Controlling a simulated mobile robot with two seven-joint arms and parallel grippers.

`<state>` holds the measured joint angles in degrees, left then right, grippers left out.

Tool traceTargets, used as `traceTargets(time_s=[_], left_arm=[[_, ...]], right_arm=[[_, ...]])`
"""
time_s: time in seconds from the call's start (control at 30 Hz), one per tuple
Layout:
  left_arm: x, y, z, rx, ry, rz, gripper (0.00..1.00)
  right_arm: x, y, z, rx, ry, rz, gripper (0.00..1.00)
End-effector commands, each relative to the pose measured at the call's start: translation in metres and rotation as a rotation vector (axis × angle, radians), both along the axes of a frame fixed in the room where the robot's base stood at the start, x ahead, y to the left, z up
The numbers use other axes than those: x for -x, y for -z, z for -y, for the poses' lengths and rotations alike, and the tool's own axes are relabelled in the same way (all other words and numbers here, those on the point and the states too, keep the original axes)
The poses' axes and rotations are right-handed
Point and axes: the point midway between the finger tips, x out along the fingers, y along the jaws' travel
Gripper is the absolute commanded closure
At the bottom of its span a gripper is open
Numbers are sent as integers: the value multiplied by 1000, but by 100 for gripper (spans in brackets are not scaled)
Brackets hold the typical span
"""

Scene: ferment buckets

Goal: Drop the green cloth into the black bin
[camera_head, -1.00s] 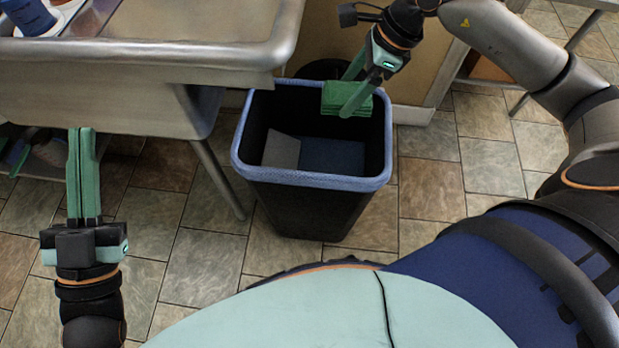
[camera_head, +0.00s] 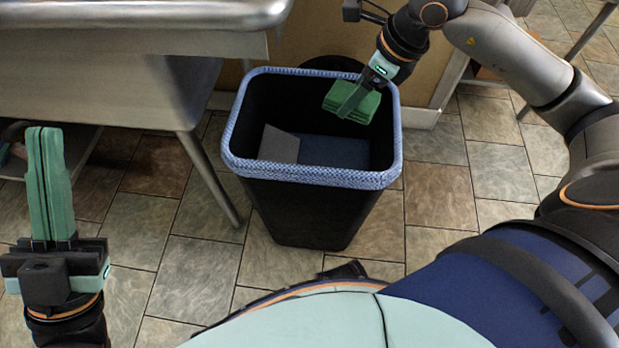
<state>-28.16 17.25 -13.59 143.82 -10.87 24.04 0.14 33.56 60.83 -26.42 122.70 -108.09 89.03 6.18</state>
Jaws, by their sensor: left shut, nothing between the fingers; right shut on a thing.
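The green cloth (camera_head: 366,108) is a small folded pad. My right gripper (camera_head: 352,100) is shut on it and holds it over the far right part of the black bin's opening. The black bin (camera_head: 310,212) stands upright on the floor with a blue patterned liner folded over its rim. Inside it a grey flat piece and a blue bottom area show. My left gripper (camera_head: 48,180) is shut and empty, pointing up at the far left, well away from the bin. The gripper and cloth hide a part of the bin's inner right wall.
A metal sink table (camera_head: 120,75) stands at the upper left, its leg (camera_head: 210,180) close to the bin's left side. A wall (camera_head: 420,85) is behind the bin. Tiled floor (camera_head: 435,195) is open to the right of the bin.

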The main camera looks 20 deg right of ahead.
Motion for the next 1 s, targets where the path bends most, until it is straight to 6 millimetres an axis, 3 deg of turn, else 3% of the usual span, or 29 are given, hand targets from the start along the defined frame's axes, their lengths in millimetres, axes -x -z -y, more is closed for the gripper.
traceTargets(time_s=[0.33, 0.37, 0.53, 0.83, 1.0], left_arm=[[0, 5, 1, 6, 7, -7, 100], [0, 5, 1, 6, 7, -7, 100], [0, 5, 1, 6, 7, -7, 100], [0, 4, 1, 4, 7, -7, 100], [0, -5, 1, -2, 3, 0, 100]], right_arm=[[0, 7, 0, -1, 0, 2, 66], [0, 7, 0, -1, 0, 2, 19], [0, 7, 0, 0, -1, 1, 0], [1, 3, 1, 0, -1, 2, 0], [7, -20, 7, 2, 0, 4, 0]])
